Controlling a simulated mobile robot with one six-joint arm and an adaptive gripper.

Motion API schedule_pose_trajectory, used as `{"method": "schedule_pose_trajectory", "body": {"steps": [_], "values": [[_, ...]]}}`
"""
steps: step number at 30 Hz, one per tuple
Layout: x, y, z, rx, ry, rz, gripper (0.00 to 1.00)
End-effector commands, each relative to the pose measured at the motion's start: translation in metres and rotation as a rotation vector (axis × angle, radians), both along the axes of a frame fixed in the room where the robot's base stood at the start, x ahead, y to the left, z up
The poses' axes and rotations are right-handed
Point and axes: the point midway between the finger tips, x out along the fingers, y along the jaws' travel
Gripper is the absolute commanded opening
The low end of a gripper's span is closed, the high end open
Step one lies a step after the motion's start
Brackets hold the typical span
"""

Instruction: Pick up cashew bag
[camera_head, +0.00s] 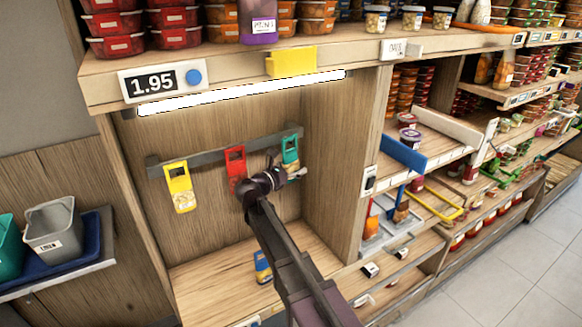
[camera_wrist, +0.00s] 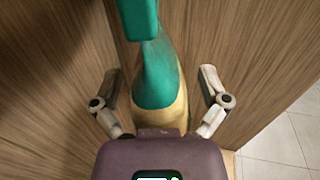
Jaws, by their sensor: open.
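Three hanging bags are in the head view: a yellow bag (camera_head: 180,187) at left, a red bag (camera_head: 235,162) in the middle and a teal bag (camera_head: 290,148) at right. I cannot read which one holds cashews. My gripper (camera_head: 292,175) is close to the teal bag and covers its lower part. In the wrist view the teal bag (camera_wrist: 157,72), with a pale yellow lower part, lies between the spread fingers of my gripper (camera_wrist: 160,82). The fingers stand apart from it on both sides. Its bottom is hidden behind the gripper's body.
The bags hang from a grey rail (camera_head: 215,148) in a wooden alcove under a price shelf (camera_head: 235,62). A blue and yellow pack (camera_head: 262,267) stands on the alcove's lower board. A wooden side wall (camera_head: 342,165) is close on the right. A grey bin (camera_head: 55,230) is at left.

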Motion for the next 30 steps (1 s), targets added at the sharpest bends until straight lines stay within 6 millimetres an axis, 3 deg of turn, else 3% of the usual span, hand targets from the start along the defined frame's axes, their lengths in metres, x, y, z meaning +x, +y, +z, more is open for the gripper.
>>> {"method": "schedule_pose_trajectory", "body": {"steps": [11,18,20,30], "values": [[0.0000,-0.0006,0.0000,0.000,0.000,-0.001,0.95],[0.0001,-0.0009,0.0000,0.000,0.000,-0.001,0.23],[0.0001,-0.0010,0.0000,0.000,0.000,-0.001,0.07],[0.0004,-0.0022,0.0000,0.000,0.000,-0.003,0.00]]}}
